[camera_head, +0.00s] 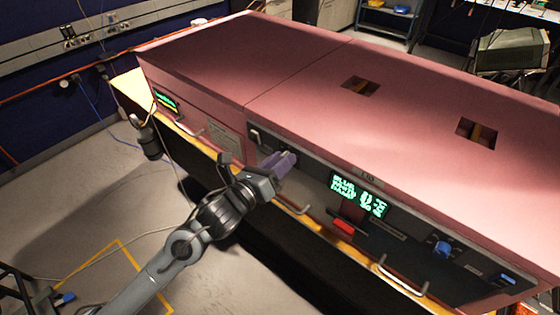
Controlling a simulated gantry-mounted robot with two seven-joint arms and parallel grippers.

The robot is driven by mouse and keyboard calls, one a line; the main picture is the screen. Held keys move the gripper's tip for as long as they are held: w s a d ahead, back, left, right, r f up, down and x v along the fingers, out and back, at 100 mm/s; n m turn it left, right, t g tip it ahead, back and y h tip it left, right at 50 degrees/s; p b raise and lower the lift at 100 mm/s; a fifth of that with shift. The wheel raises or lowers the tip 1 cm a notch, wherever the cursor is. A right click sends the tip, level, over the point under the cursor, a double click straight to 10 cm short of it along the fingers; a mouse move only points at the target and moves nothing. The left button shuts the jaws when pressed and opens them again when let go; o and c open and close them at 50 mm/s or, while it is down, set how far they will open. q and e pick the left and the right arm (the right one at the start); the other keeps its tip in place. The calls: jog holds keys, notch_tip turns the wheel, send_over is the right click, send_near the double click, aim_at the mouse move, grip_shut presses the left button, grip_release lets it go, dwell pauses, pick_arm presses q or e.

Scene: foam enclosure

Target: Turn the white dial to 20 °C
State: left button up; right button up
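My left arm comes in from the lower left, and its gripper (284,161) is at the dark front panel (318,176) of the pink enclosure (300,75). The purple-grey fingers point at the panel, left of the green-lit display (359,195). They are close together, and I cannot tell whether they touch the panel or hold anything. I cannot make out a white dial; the gripper covers part of the panel. The display's figures are too small to read surely.
A small pale switch (254,136) is left of the gripper. A red switch (344,226) is below the display, and a blue knob (441,249) is farther right. Metal handles (403,281) stick out along the front. The floor at left is mostly open.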

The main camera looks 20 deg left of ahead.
pick_arm(q)
grip_shut()
jog(key=shift+n, duration=0.3)
jog(key=shift+f+n+p, duration=0.1)
jog(key=shift+n+p, duration=7.9)
jog(key=shift+n, duration=3.6)
jog(key=shift+o, duration=2.4)
grip_release()
